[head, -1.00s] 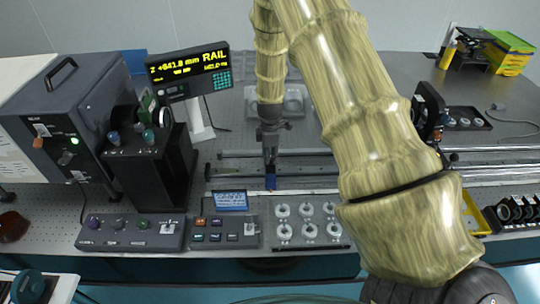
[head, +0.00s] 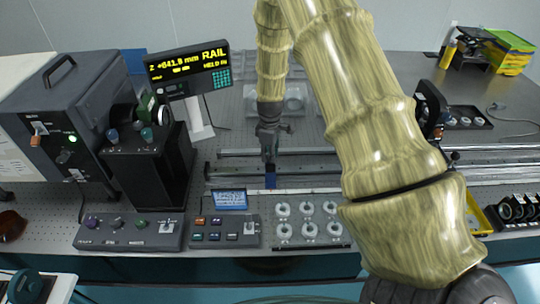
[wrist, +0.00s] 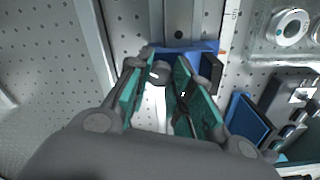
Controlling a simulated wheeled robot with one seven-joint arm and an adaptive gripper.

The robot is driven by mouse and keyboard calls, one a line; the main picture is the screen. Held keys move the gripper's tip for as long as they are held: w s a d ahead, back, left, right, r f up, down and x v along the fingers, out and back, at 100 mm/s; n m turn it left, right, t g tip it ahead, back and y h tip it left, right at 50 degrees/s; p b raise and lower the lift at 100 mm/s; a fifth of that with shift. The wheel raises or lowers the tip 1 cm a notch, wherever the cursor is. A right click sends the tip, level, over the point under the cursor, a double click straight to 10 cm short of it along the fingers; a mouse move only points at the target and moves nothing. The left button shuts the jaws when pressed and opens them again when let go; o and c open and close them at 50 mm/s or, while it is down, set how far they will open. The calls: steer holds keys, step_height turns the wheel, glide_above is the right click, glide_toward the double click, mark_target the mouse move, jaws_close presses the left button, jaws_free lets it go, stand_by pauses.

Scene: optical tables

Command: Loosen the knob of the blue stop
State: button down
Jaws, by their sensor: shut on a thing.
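The blue stop (head: 270,181) sits on the rail at the middle of the table. In the wrist view the blue stop (wrist: 188,48) shows as a blue bar just beyond my fingertips, with a dark block at its right. My gripper (head: 269,157) points down at the stop from above. In the wrist view my gripper (wrist: 166,66) has its green-padded fingers closing in around a small grey knob (wrist: 160,73) at the stop's near side. The fingers hide part of the knob, and its turn cannot be read.
Long rails (head: 330,182) run to the right. A readout screen (head: 188,67) and a black instrument (head: 150,160) stand at the left. Button boxes (head: 226,232) and a holder with several round mounts (head: 308,226) lie in front of the stop. A yellow-green crate (head: 508,52) is back right.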

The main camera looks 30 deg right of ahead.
steer(key=m, duration=0.7)
steer(key=shift+w+r+b, duration=0.1)
steer(key=shift+b, duration=0.3)
steer(key=m, duration=0.6)
steer(key=shift+d+m, duration=0.1)
steer(key=shift+m, duration=0.3)
steer(key=m, duration=0.9)
steer(key=shift+m, duration=0.3)
steer(key=c, duration=1.2)
jaws_free()
steer(key=shift+c, duration=0.2)
